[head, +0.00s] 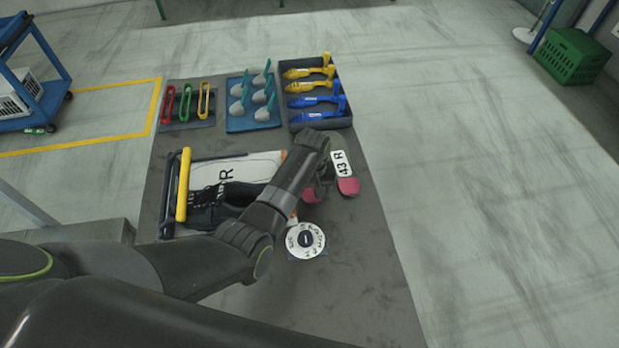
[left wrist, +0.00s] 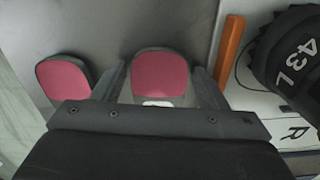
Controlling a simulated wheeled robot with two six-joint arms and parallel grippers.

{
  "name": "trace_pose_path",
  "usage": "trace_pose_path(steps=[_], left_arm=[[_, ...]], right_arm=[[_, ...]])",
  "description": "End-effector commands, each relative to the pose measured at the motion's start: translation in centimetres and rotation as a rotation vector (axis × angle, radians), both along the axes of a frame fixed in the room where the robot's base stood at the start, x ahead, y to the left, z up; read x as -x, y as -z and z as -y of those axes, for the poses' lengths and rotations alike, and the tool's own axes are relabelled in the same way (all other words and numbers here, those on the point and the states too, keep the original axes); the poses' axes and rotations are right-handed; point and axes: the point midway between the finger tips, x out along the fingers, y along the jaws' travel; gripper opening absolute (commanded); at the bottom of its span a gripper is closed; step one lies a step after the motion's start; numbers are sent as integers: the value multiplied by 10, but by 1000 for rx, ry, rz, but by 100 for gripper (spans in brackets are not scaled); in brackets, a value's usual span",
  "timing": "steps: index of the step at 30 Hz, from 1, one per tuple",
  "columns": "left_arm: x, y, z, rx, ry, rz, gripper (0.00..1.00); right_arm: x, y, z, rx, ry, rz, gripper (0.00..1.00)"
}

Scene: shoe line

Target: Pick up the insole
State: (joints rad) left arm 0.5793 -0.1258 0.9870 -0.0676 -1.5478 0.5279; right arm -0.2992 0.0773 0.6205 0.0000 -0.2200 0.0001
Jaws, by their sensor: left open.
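Two pink insoles with dark edges lie on the grey table. In the left wrist view one insole (left wrist: 160,66) shows between the fingers of my left gripper (left wrist: 160,88), which is open. Whether the fingers touch it cannot be told. The other insole (left wrist: 62,78) lies outside the fingers, to the left. In the head view one insole (head: 348,186) shows right of my left gripper (head: 318,188); the other (head: 311,196) is partly hidden by my arm. My right gripper is not in view.
A black shoe (head: 222,198) marked 43 L in the wrist view lies by a white board and a yellow bar (head: 183,184). A "43 R" label (head: 342,163) and a round white dial (head: 291,242) are close by. Trays with tools (head: 318,120) stand behind. The table's front right is clear.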

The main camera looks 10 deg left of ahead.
Motion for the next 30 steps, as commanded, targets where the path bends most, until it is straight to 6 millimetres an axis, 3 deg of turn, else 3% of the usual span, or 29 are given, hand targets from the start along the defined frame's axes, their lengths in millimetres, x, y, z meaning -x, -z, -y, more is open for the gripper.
trace_pose_path(steps=[2,10,20,30], left_arm=[[0,0,0,0,0,0,66],[0,-1,0,0,0,0,33],[-1,-8,0,1,0,3,33],[-2,-65,1,1,0,6,33]], right_arm=[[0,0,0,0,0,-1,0],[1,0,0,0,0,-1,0],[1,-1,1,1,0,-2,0],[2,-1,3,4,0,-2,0]])
